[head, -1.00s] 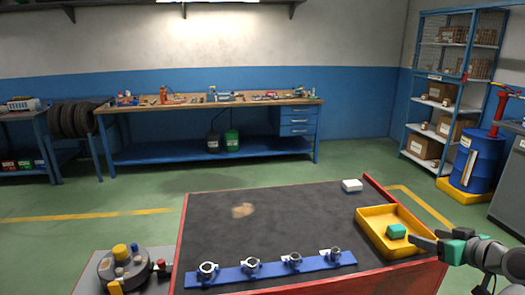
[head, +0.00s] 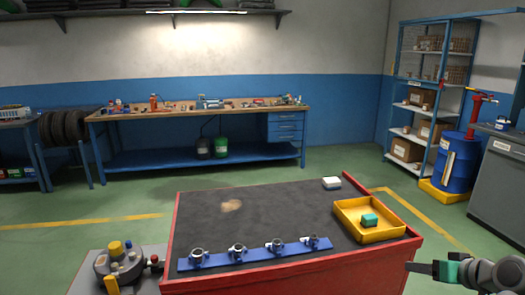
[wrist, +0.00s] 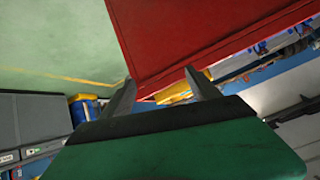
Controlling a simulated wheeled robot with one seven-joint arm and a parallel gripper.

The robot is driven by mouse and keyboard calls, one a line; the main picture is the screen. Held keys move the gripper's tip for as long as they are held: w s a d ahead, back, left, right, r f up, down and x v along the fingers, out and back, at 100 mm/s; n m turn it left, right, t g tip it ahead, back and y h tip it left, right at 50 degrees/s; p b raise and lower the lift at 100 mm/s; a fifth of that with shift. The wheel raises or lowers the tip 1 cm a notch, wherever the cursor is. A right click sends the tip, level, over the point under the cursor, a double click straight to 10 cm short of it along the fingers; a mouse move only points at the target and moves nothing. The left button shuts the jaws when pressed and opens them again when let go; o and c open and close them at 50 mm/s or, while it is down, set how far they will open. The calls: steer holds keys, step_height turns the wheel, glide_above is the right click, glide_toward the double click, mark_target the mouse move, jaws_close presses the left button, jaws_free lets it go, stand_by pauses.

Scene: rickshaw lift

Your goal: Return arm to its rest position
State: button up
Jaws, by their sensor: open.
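My gripper (head: 420,268) is at the lower right of the head view, to the right of the red cart and apart from it. In the wrist view its two fingers (wrist: 160,92) are spread with nothing between them. The cart's red side panel (wrist: 180,35) fills the upper part of the wrist view.
The dark cart top (head: 270,212) also bears a white block (head: 331,183) and a blue rail (head: 190,264) with several metal clamps. A round turntable device (head: 125,268) stands at the lower left. A blue drum (head: 453,160) and grey cabinet (head: 497,180) stand at right.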

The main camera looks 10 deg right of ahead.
steer(key=s+a+f+m+g, duration=0.1)
steer(key=s+f+m+g, duration=0.4)
steer(key=s+f, duration=0.5)
steer(key=s+a+f+m+g+p, duration=0.1)
steer(key=s+a+f+m+g, duration=0.15)
steer(key=s+a, duration=0.4)
steer(key=w+a+r+n+p, duration=0.2)
steer(key=w+a+r+n, duration=0.1)
steer(key=a, duration=0.7)
steer(key=w+a+r+n+p, duration=0.2)
steer(key=a+r, duration=0.4)
steer(key=a, duration=0.4)
steer(key=w+a+r+n+p, duration=0.2)
steer(key=w+a+r+n, duration=0.2)
steer(key=a, duration=0.6)
steer(key=shift+r+n, duration=0.75)
steer(key=shift+n, duration=0.1)
